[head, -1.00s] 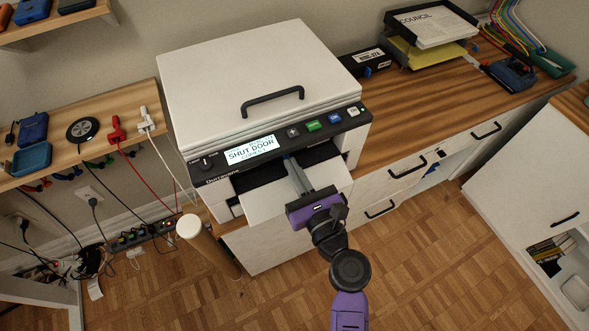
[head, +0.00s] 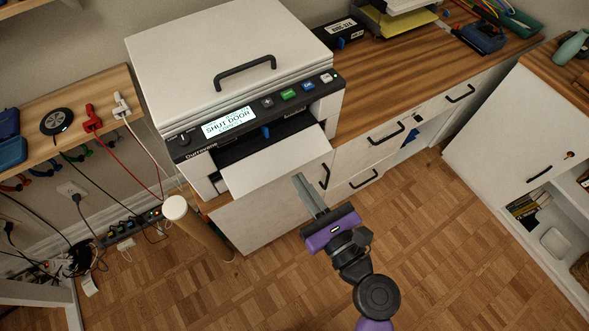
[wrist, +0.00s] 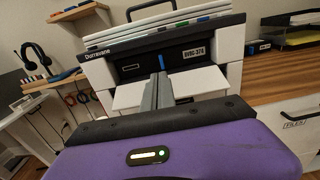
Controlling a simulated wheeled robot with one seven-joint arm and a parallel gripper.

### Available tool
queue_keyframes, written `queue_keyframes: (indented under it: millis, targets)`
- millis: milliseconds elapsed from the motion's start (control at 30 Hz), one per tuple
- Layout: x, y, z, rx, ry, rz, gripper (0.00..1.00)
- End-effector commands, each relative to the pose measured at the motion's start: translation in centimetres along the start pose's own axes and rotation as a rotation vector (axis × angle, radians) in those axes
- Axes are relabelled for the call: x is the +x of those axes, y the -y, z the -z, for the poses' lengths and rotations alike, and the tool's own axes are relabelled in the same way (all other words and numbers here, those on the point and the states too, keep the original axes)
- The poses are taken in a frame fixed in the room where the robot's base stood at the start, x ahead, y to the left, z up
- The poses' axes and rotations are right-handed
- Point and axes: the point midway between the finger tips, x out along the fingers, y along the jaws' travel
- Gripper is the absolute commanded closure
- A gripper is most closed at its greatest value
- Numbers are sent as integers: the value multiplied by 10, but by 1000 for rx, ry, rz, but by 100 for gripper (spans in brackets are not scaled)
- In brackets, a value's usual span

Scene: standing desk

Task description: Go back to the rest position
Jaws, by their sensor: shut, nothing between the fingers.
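My gripper (head: 311,194) is shut and empty, held in the air in front of the white printer (head: 205,55) and over the floor. Its long grey fingers lie together and point up toward the printer. The printer's lower front door (head: 270,160) is folded down like a shelf, and its display (head: 229,123) reads "SHUT DOOR". In the wrist view, the closed fingers (wrist: 157,92) stand in front of the open door, with a blue tab (wrist: 161,59) and a label inside the opening. The fingers appear clear of the door.
A wooden desk (head: 430,75) with white drawers runs to the right of the printer. A round-topped wooden post (head: 175,207) stands at the left front, near cables and a power strip. A white cabinet (head: 500,150) is at right. The parquet floor between is clear.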

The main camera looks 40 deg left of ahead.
Motion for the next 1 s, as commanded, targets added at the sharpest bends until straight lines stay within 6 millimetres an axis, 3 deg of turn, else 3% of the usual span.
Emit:
queue_keyframes:
  millis: [433, 567, 667, 767, 867, 1000]
  targets:
    - [-6, 1, 0, -47, 0, 5, 100]
    - [-6, 17, 1, -264, -29, 66, 100]
    - [-13, 34, -4, -558, -88, 142, 100]
    - [-41, 50, 4, -873, -203, 223, 100]
    - [-87, 66, 10, -1210, -367, 296, 100]
    - [-164, 76, 9, -1658, -643, 340, 100]
